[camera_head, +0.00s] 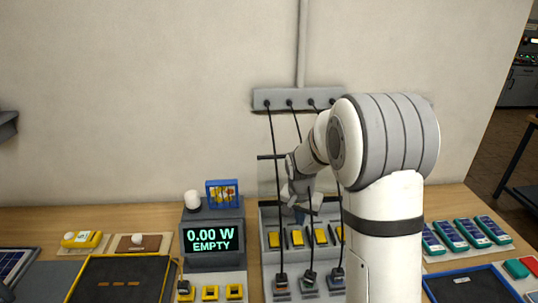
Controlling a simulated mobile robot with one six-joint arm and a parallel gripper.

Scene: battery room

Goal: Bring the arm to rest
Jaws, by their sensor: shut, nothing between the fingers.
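My white and grey arm rises at the right and bends over the bench toward the wall. My gripper (300,214) hangs at its end, pointing down above the grey charging rack (268,240). It is small in the picture and partly mixed with the cables in front of it. It is shut with nothing held. Several yellow-topped pieces (297,238) stand in the rack below it; I cannot tell the exact gap between them and the gripper.
Black cables hang from a grey wall strip (262,99) around my gripper to plugs (281,283) at the front. A display (212,240) reads 0.00 W EMPTY. Blue-green panel devices (471,232) lie at right. A black tray (118,282) lies at left.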

